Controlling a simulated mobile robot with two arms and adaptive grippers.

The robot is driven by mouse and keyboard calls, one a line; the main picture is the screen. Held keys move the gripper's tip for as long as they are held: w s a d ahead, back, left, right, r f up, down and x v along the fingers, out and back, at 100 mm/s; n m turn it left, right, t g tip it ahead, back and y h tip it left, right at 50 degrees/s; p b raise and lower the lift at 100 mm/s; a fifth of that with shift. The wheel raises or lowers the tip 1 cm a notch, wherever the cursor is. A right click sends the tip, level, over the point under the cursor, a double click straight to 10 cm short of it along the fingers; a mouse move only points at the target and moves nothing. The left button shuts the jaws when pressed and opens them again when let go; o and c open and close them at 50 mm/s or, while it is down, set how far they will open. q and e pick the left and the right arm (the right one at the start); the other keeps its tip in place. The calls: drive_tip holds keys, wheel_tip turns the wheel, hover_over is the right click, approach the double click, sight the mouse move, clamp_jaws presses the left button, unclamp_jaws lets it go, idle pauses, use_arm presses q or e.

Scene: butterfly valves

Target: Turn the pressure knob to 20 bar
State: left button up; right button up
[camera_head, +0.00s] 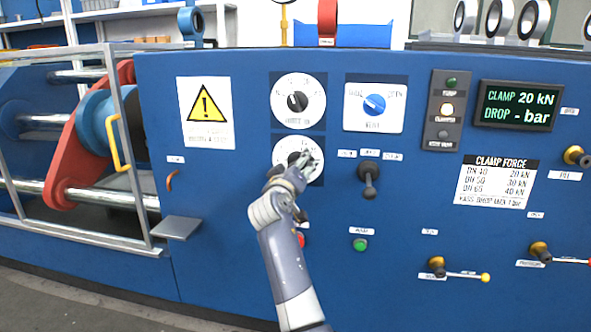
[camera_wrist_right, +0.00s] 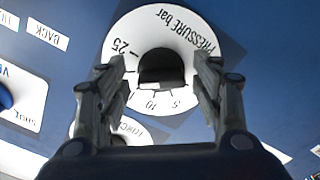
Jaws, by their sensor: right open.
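The pressure knob is a black knob (camera_wrist_right: 162,70) on a round white dial (camera_wrist_right: 190,35) lettered "PRESSURE bar", with 5, 10 and 25 legible. The knob's setting cannot be read. My open right gripper (camera_wrist_right: 166,76) has one finger on each side of the knob, with a visible gap to each. In the head view, my right gripper (camera_head: 300,165) is in front of the lower white dial (camera_head: 283,148) and hides much of it. The display (camera_head: 518,107) reads "CLAMP 20 kN" and "DROP - bar". My left gripper is not in view.
Another dial (camera_head: 298,100) is directly above. A blue valve knob (camera_head: 374,104) and a black lever (camera_head: 369,180) are to the right. A red button (camera_head: 300,239) and a green button (camera_head: 360,244) are below. A grey shelf (camera_head: 175,227) juts out at left.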

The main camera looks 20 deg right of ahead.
wheel_tip(320, 180, up, 9)
drive_tip(key=shift+s+d+r, duration=0.1)
drive_tip(key=shift+s+r, duration=0.05)
drive_tip(key=shift+r, duration=0.15)
